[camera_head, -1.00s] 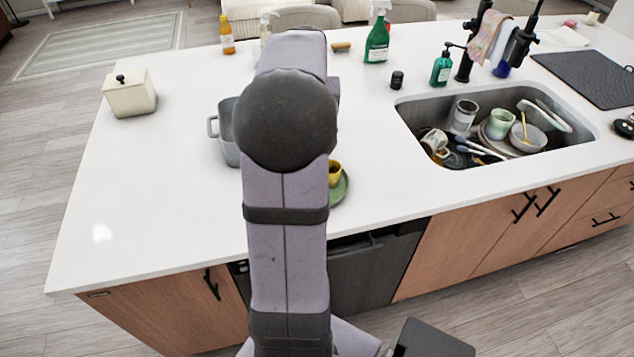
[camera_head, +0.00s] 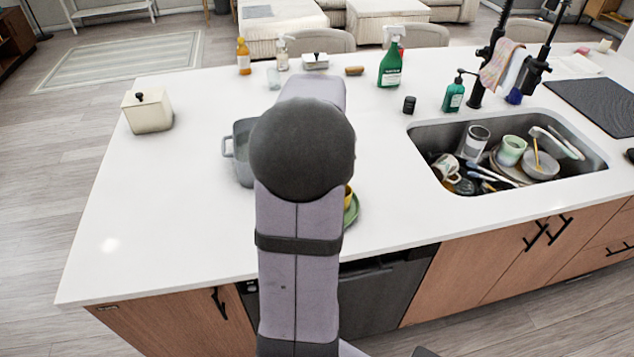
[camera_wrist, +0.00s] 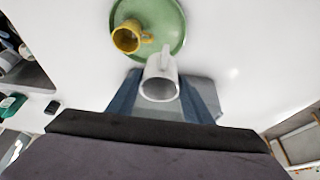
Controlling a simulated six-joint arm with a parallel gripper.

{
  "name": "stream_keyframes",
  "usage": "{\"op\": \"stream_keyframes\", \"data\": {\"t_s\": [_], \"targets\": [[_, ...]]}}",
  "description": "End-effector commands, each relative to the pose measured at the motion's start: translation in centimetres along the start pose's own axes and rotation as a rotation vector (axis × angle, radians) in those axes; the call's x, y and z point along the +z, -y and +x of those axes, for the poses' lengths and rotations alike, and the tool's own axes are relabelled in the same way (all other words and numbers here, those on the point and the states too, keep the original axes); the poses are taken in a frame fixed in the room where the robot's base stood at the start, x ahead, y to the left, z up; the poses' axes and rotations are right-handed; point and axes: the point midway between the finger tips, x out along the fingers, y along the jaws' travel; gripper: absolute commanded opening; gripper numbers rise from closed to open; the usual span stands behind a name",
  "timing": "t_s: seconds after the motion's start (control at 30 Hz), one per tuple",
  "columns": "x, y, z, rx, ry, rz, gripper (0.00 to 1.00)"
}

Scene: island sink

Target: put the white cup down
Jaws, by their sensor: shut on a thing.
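The white cup (camera_wrist: 160,83) is between the fingers of my gripper (camera_wrist: 162,90) in the wrist view. My gripper is shut on it, and its handle points toward the green plate. The green plate (camera_wrist: 168,18) lies on the counter just beyond the cup, with a yellow cup (camera_wrist: 127,38) on it. In the head view my arm hides the white cup and the gripper, and only an edge of the plate (camera_head: 351,212) shows. I cannot tell whether the white cup touches the counter.
The white counter (camera_head: 190,210) has clear room at the left. A grey pot (camera_head: 242,155) stands beside my arm, partly hidden. The sink (camera_head: 420,137) at the right holds several dishes. A lidded cream box (camera_head: 148,112) is at the left; bottles, including a green spray bottle (camera_head: 390,68), stand at the back.

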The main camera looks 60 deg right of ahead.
Motion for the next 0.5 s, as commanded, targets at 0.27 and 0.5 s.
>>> {"op": "stream_keyframes", "data": {"t_s": [0.27,0.5], "targets": [[0.8,0.0,2.0,0.0,-0.001,0.0,0.22],[1.4,0.0,3.1,0.0,0.002,0.0,0.22]]}}
